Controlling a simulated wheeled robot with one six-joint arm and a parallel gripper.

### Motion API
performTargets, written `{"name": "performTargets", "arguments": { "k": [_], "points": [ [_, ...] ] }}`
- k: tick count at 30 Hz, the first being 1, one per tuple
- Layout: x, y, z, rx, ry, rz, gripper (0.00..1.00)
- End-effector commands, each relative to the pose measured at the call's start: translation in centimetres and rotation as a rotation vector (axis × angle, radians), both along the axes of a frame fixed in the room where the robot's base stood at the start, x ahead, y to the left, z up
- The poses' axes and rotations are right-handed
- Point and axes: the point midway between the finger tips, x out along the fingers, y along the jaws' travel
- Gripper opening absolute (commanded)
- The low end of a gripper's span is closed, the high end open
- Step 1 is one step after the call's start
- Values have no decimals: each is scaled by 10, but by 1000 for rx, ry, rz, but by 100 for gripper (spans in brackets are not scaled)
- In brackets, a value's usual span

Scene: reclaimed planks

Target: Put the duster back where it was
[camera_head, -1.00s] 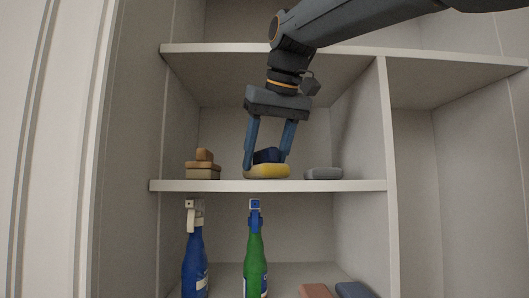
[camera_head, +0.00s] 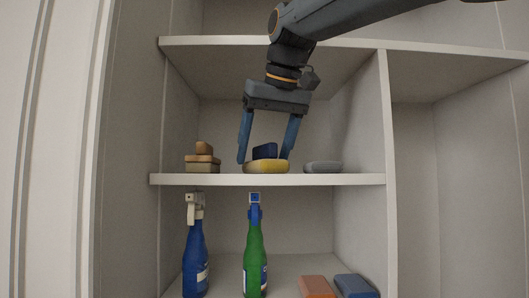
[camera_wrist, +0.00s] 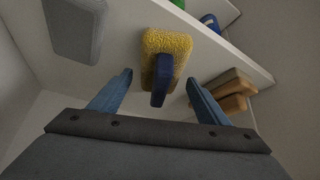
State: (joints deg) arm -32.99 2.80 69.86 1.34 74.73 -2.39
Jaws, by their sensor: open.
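The duster (camera_head: 266,166) has a yellow fuzzy pad and a dark blue handle on top. It rests on the middle shelf (camera_head: 270,179) between a brown block-like item and a grey one. In the wrist view the duster (camera_wrist: 164,62) lies just beyond the fingertips, its blue handle toward me. My gripper (camera_head: 266,158) is open above and around the duster, one finger on each side. In the wrist view both fingers (camera_wrist: 160,80) stand apart from the duster, with gaps on either side.
A brown stacked item (camera_head: 203,161) stands left of the duster and a grey pad (camera_head: 323,167) right of it. Below are a blue spray bottle (camera_head: 195,250), a green one (camera_head: 255,252), a reddish block (camera_head: 316,287) and a blue block (camera_head: 354,286). The right compartment looks empty.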

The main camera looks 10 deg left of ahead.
Motion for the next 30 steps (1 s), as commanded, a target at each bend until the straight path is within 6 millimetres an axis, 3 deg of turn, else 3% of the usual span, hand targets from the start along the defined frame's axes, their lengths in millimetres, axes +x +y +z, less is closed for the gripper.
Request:
{"name": "performTargets", "arguments": {
  "k": [14, 30],
  "points": [
    [-29, -21, 57, 2, -2, 0, 70],
    [-33, -23, 62, 1, -1, 0, 70]
  ]
}}
